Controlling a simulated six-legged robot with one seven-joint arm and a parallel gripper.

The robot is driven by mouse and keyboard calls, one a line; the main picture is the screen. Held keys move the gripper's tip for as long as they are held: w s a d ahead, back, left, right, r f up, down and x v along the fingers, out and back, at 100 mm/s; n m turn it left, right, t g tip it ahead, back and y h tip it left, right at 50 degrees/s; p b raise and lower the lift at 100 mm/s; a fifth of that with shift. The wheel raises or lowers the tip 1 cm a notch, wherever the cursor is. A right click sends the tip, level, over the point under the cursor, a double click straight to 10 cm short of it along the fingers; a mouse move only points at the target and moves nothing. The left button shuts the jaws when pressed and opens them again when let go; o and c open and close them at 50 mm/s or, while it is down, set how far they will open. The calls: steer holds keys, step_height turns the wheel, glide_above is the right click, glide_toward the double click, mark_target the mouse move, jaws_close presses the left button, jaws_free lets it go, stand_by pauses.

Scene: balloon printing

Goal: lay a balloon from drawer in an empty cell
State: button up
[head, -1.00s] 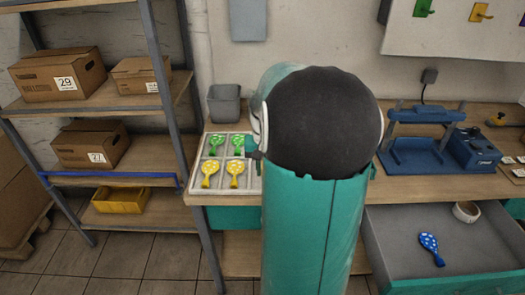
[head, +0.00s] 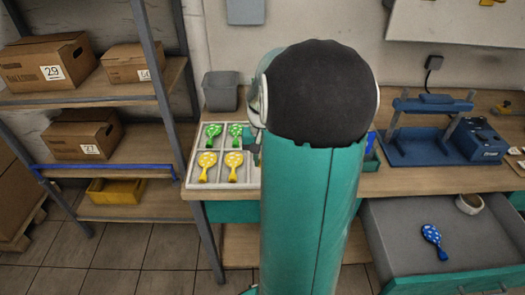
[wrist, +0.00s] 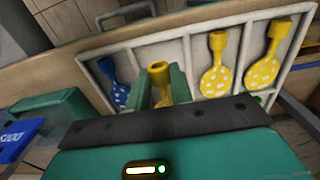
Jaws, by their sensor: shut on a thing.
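My gripper (wrist: 163,88) is shut on a yellow balloon (wrist: 159,74), whose neck shows between the green fingers in the wrist view. It is over or in front of the pale divided tray (wrist: 180,47); whether it touches a cell floor I cannot tell. In the tray, two yellow dotted balloons (wrist: 215,78) lie right of it and a blue one (wrist: 112,85) left. In the head view the tray (head: 196,185) shows two green balloons (head: 212,135) behind two yellow ones (head: 206,165); my arm hides its right part. A blue dotted balloon (head: 433,242) lies in the open drawer (head: 400,240).
A grey bin (head: 220,92) stands behind the tray. A blue press (head: 430,135) sits on the bench to the right. A white bowl (head: 469,203) is in the drawer. Shelves with cardboard boxes (head: 50,65) and a yellow bin (head: 115,192) stand at left.

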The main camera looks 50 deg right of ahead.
steer(key=shift+f, duration=3.1)
steer(key=o, duration=0.8)
steer(key=shift+o, duration=0.2)
steer(key=shift+d+r, duration=0.1)
steer(key=shift+r, duration=0.05)
steer(key=shift+r, duration=4.9)
